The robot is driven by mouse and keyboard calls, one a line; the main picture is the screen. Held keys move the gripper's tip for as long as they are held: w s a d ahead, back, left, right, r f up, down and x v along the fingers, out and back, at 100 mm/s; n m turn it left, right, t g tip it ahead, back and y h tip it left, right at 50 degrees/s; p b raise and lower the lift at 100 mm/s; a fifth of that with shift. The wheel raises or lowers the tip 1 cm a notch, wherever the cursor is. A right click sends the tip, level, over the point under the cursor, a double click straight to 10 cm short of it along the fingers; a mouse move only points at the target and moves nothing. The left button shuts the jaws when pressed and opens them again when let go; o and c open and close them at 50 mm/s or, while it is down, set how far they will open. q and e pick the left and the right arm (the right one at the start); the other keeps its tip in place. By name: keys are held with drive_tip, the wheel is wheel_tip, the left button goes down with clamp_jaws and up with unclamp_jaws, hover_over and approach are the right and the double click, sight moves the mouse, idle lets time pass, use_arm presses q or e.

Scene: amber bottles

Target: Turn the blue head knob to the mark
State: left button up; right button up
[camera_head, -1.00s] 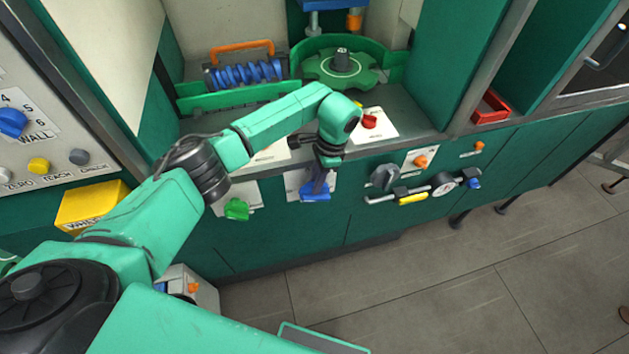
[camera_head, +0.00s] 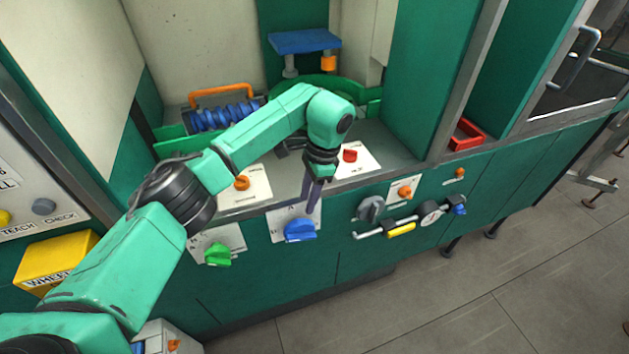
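The blue knob (camera_head: 300,231) sits on a pale plate (camera_head: 283,216) on the green front panel of the machine. Its broad grip lies roughly level in the picture. Any mark on the plate is too small or covered to make out. My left gripper (camera_head: 312,208) points down just above the knob, with its dark fingers in front of the plate. The fingertips appear slightly apart from the knob. The fingers overlap in this view, so their opening does not show. My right gripper is not in view.
A green knob (camera_head: 218,255) is left of the blue one; a grey knob (camera_head: 371,208) and a rail with a yellow part (camera_head: 402,230) are right. An orange knob (camera_head: 242,183) and a red knob (camera_head: 350,156) sit on the ledge above. The floor (camera_head: 480,290) in front is clear.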

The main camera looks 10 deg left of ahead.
use_arm(q)
drive_tip(key=s+v, duration=0.1)
drive_tip(key=v, duration=0.6)
drive_tip(key=t+h+b, duration=0.4)
drive_tip(key=h+b, duration=0.2)
drive_tip(key=b, duration=0.4)
approach(294, 223)
drive_tip(key=p+x, duration=0.1)
drive_tip(key=x, duration=0.8)
drive_tip(key=shift+s, duration=0.1)
drive_tip(key=shift+c, duration=0.3)
drive_tip(key=shift+r, duration=0.1)
clamp_jaws()
